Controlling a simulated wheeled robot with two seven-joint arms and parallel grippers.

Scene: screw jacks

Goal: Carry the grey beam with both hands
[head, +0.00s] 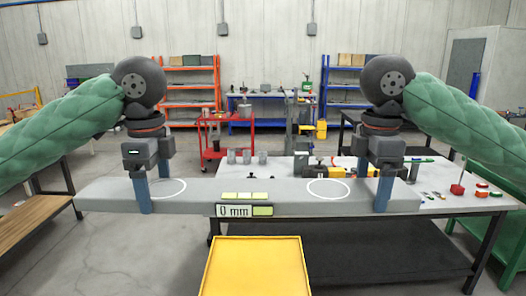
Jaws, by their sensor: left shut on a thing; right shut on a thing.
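The grey beam (270,191) spans the middle of the head view and looks level. Its top has two white circles and a small level strip, and its front label reads "0 mm". My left gripper (143,192) is shut on the beam near its left end, with a blue finger over the front face. My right gripper (382,191) is shut on the beam near its right end in the same way.
A grey-topped table (455,203) stands behind the beam, with grey cylinders, a yellow and black tool and small coloured parts. A yellow tray (254,268) is in front, below the beam. A wooden bench (32,220) is at left. Open floor shows between bench and tray.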

